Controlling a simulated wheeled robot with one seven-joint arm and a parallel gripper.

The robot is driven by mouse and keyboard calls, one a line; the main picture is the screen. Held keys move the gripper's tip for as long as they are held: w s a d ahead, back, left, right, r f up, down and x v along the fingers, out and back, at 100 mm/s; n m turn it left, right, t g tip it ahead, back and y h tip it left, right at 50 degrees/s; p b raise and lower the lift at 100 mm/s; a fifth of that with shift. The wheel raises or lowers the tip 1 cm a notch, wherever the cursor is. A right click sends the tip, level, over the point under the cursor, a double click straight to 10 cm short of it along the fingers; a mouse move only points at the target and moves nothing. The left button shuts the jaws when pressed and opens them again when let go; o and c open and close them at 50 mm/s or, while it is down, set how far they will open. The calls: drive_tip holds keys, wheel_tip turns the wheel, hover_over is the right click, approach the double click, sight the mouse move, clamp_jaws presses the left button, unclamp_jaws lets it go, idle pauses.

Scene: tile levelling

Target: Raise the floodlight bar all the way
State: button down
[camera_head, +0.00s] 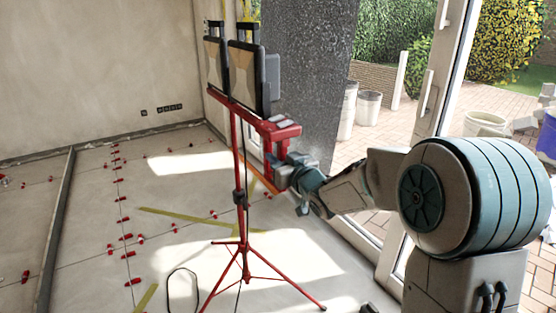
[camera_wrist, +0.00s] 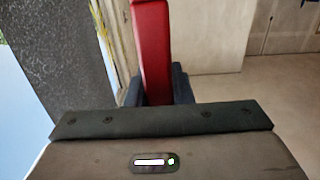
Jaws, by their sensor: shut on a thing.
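The floodlight bar (camera_head: 222,100) is red and carries two black floodlights (camera_head: 243,75) on top of a red tripod stand (camera_head: 241,225). The stand is upright on the tiled floor, its legs spread. My gripper (camera_head: 275,172) is at the right end of the bar, below the red end piece (camera_head: 281,130). It is shut on the red bar, which also shows in the wrist view (camera_wrist: 152,50) running away from my gripper between dark fingers. The exact contact is partly hidden by the gripper body in the wrist view.
Red levelling clips (camera_head: 127,237) dot the floor left of the stand. Yellow strips (camera_head: 180,217) lie near its legs, and a black cable (camera_head: 182,285) loops on the floor. A grey pillar (camera_head: 308,80) and glass door frame (camera_head: 432,85) stand behind my arm.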

drive_tip(key=shift+r, duration=0.45)
drive_tip(key=c, duration=1.3)
unclamp_jaws()
drive_tip(key=shift+f, duration=0.15)
drive_tip(key=v, duration=1.3)
drive_tip(key=shift+s+d, duration=0.2)
drive_tip(key=shift+s, duration=0.1)
